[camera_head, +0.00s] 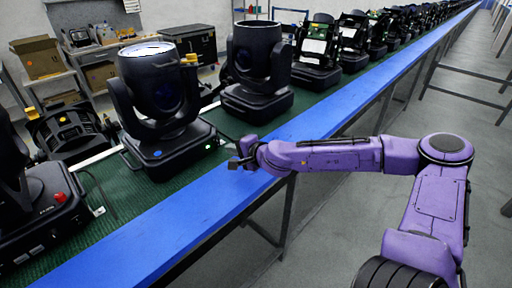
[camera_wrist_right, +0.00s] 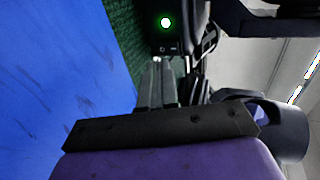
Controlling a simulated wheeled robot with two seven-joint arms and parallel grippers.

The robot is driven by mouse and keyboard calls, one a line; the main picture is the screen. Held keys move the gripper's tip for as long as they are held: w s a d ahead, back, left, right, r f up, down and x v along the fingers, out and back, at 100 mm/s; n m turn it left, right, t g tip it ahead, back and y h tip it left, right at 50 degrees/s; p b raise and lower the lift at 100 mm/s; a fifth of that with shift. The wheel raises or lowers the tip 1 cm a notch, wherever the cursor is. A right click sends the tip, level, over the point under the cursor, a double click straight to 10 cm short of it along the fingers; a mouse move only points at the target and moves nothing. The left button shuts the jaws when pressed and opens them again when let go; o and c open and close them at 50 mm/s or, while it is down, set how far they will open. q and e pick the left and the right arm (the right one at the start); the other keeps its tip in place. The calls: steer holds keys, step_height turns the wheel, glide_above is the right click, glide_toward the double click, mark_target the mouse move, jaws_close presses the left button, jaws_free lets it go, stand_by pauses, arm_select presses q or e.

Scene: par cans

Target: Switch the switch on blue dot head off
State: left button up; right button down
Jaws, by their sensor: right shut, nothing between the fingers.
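The blue dot head is a black moving light; its base (camera_head: 175,150) bears a small blue dot on the front and stands on the green belt. A small lit green light (camera_head: 207,146) shows on the base's right side; in the wrist view this green light (camera_wrist_right: 165,22) glows above small dark panel details, too small to tell the switch position. My right gripper (camera_head: 236,162) is shut and empty, just right of that base over the blue edge. In the wrist view its fingertips (camera_wrist_right: 158,68) point at the panel, just below the light; contact cannot be told. My left gripper is not in view.
A head with a red dot (camera_head: 60,197) stands at the left, and another black head (camera_head: 257,75) stands beyond the blue dot one. More units line the belt into the distance. The blue rail (camera_head: 170,225) runs along the near side; grey floor (camera_head: 330,225) is open to its right.

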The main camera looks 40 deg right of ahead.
steer(key=p+v, duration=0.1)
steer(key=p, duration=0.1)
steer(key=p+v, duration=0.1)
steer(key=v, duration=0.1)
steer(key=r+p+v, duration=0.1)
steer(key=p+v, duration=0.1)
steer(key=shift+a+r+p, duration=0.15)
steer(key=shift+a+p, duration=0.1)
steer(key=shift+p, duration=0.1)
steer(key=v, duration=0.1)
steer(key=p+v, duration=0.1)
steer(key=v, duration=0.1)
steer(key=shift+s+d, duration=0.15)
steer(key=shift+s, duration=0.15)
